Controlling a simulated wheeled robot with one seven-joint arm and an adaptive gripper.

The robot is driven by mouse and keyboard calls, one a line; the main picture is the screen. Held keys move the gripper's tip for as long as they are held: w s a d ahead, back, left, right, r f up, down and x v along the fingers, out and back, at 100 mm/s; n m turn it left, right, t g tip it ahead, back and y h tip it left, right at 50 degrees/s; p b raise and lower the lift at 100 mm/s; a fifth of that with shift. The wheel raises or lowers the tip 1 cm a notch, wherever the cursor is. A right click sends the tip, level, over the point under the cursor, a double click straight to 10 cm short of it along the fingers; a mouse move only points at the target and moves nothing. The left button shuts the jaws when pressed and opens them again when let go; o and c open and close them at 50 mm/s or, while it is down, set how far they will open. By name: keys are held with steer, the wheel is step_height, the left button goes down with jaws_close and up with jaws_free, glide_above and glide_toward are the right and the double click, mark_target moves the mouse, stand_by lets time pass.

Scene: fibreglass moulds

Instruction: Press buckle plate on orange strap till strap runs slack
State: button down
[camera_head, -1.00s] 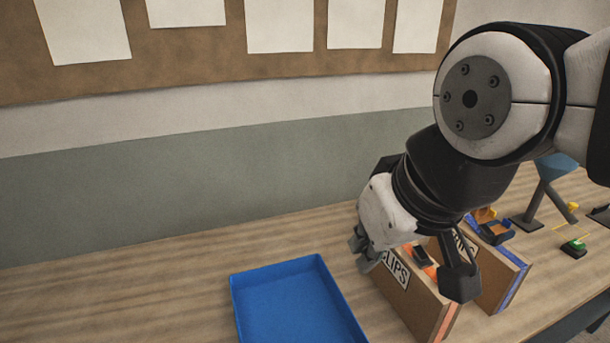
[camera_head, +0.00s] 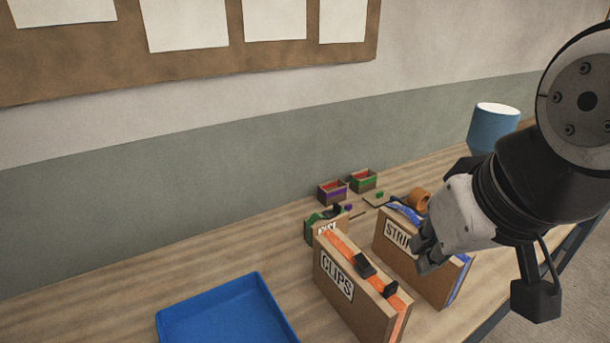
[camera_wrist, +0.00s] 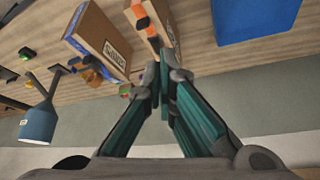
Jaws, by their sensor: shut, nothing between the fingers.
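The orange strap (camera_head: 345,246) runs over the top and down the right end of an upright brown box (camera_head: 338,303) labelled CLIPS. A black buckle (camera_head: 364,265) sits on the strap at the box's top, with a second black piece near the right end. The orange strap also shows in the wrist view (camera_wrist: 137,10), at the top. My gripper (camera_head: 428,262) is shut and empty, right of the CLIPS box in the head view, in front of the second box. In the wrist view its teal fingers (camera_wrist: 168,85) meet. I cannot tell whether the strap is taut.
A second box (camera_head: 400,250) with a blue strap stands just right of the CLIPS box. A blue tray (camera_head: 225,312) lies to the left. A green-strapped box (camera_head: 322,222), small bins (camera_head: 332,190) and a blue lamp (camera_head: 494,128) stand farther back.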

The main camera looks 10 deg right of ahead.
steer(key=w+m+g+p, duration=0.1)
steer(key=w+m, duration=0.5)
steer(key=w, duration=0.1)
steer(key=m+g+y+p, duration=0.1)
steer(key=m+p, duration=0.1)
steer(key=m, duration=0.6)
glide_above(358, 256)
steer(key=s+d, duration=0.2)
steer(key=s, duration=0.2)
step_height(358, 256, down, 5)
steer(key=shift+a+f+n, duration=0.2)
steer(key=shift+n, duration=0.1)
steer(key=x, duration=1.2)
steer(key=shift+s+a+f, duration=0.1)
steer(key=shift+a+f, duration=0.15)
steer(key=shift+p+x, duration=0.3)
steer(key=shift+x, duration=0.45)
